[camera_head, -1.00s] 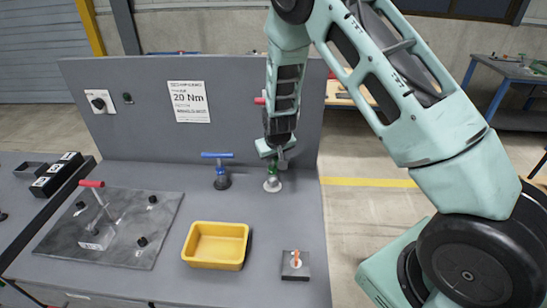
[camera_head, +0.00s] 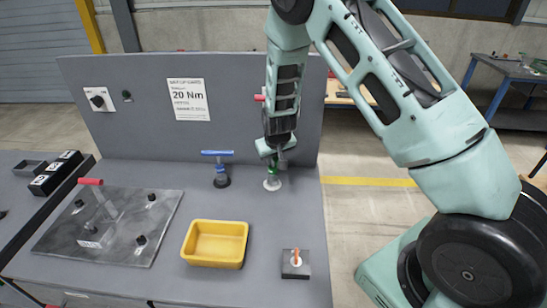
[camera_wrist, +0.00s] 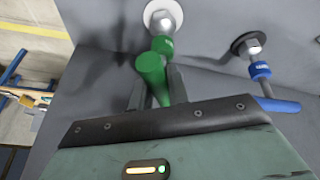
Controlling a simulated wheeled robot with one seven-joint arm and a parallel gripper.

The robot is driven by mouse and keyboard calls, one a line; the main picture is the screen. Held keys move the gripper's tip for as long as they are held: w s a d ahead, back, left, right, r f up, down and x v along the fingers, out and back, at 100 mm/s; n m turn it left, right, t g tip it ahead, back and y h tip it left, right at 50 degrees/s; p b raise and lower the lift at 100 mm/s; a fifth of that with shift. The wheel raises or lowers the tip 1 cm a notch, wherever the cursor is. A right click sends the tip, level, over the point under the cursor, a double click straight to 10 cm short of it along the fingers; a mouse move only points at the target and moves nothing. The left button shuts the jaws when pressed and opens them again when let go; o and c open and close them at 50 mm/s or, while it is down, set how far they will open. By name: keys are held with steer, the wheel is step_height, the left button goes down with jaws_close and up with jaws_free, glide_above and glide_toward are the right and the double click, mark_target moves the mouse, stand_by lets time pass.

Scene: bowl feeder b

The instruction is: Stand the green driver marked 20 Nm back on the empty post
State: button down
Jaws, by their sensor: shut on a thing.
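My gripper (camera_head: 277,162) is shut on the green driver (camera_head: 272,170), near the back right of the grey bench. In the wrist view, the fingers (camera_wrist: 157,88) close around the green handle (camera_wrist: 151,68). A green collar (camera_wrist: 162,45) and a silver end (camera_wrist: 165,20) lie beyond it. The silver end lines up with a post on a white round base (camera_head: 272,185); I cannot tell whether it is fully down on it. The driver looks about upright. A sign reading 20 Nm (camera_head: 188,99) hangs on the back panel.
A blue T-handled driver (camera_head: 218,155) stands on a dark base just left. A red-handled driver (camera_head: 90,181) stands on a metal plate (camera_head: 150,245) further left. A yellow bin (camera_head: 215,222) and a small grey block with an orange piece (camera_head: 296,257) sit in front.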

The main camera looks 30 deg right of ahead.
stand_by(0.3)
steer(key=c, duration=1.3)
jaws_free()
steer(key=shift+o, duration=0.2)
steer(key=b+v, duration=0.2)
steer(key=v, duration=1.5)
steer(key=shift+r, duration=0.2)
steer(key=shift+s, duration=0.15)
